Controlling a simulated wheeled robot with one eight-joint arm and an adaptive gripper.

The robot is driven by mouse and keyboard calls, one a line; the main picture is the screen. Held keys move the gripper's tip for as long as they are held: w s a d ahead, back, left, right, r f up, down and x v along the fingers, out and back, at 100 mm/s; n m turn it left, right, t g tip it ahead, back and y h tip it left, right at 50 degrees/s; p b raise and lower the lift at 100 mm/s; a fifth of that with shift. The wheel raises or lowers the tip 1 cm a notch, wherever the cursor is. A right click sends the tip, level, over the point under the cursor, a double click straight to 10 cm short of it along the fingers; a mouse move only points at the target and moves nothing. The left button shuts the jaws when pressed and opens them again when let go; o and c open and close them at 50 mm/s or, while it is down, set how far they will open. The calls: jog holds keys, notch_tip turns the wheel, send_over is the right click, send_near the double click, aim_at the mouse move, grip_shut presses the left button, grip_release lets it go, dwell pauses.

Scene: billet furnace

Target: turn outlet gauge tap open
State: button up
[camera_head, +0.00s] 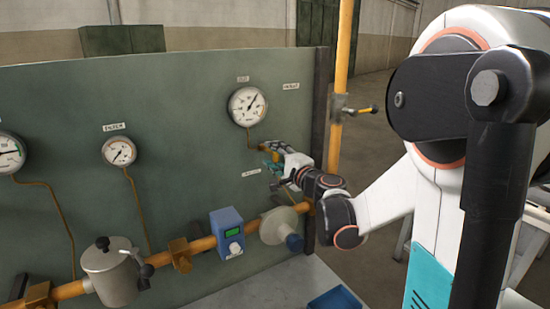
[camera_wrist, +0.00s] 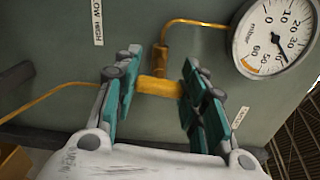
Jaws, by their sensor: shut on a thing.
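The outlet gauge (camera_head: 247,106) is a round white dial on the green panel, with a thin brass pipe below it. It also shows in the wrist view (camera_wrist: 275,38) at upper right. The yellow tap (camera_wrist: 158,87) sits at the end of this pipe (camera_wrist: 164,55) in the wrist view. My gripper (camera_head: 272,150) is just below the gauge in the head view. In the head view the tap is mostly hidden by my fingers.
Two other gauges, (camera_head: 119,151) and (camera_head: 9,152), are at left on the panel. A yellow pipe along the bottom carries a grey lidded pot (camera_head: 113,276) and a blue meter (camera_head: 228,233). A yellow upright pipe (camera_head: 338,110) with a lever valve stands right of my gripper.

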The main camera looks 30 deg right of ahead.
jog(key=shift+n, duration=0.5)
jog(key=o, duration=1.1)
jog(key=s, duration=1.2)
jog(key=shift+d, duration=0.2)
